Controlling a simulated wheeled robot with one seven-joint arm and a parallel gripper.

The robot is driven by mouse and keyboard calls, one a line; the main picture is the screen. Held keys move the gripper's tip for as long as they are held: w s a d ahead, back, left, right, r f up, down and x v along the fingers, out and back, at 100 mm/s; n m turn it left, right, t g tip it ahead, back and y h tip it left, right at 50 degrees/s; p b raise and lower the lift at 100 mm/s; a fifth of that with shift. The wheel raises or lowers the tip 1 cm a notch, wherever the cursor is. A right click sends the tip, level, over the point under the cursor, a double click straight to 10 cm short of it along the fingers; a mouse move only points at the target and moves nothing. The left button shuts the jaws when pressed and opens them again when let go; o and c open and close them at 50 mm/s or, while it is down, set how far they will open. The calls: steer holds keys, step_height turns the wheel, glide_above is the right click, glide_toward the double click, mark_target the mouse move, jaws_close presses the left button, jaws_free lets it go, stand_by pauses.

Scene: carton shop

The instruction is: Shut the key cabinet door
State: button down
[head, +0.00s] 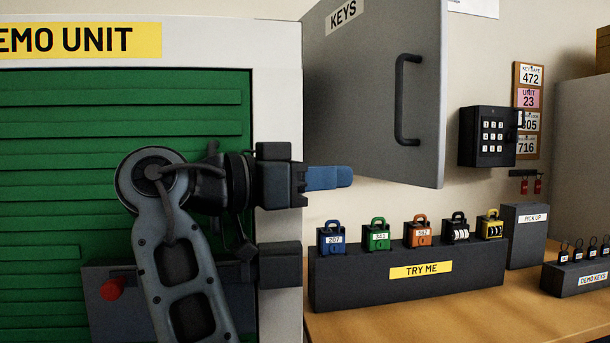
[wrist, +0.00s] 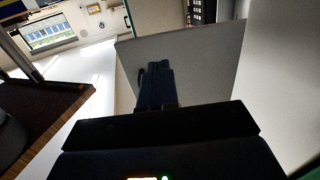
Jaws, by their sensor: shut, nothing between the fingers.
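The key cabinet door (head: 350,90) is a grey panel with a KEYS label (head: 343,15) and a dark upright bar handle (head: 402,100). It stands swung out at an angle in the head view, high above the counter. The cabinet body behind it is hidden there. My gripper (head: 345,177) is shut and empty, its blue fingers pointing right just below the door's lower left part in the picture. I cannot tell whether they touch it. In the wrist view the dark fingers (wrist: 155,72) overlap a grey panel (wrist: 195,65), which seems to be the door.
A green shutter unit (head: 120,125) with a white frame (head: 278,80) stands at left. Below the door, a dark TRY ME stand (head: 340,285) with several coloured padlocks sits on the wooden counter (head: 450,318). A keypad box (head: 487,137) is on the wall at right.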

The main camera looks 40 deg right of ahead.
mark_target(394, 173)
steer(key=x, duration=0.8)
steer(key=shift+p, duration=0.4)
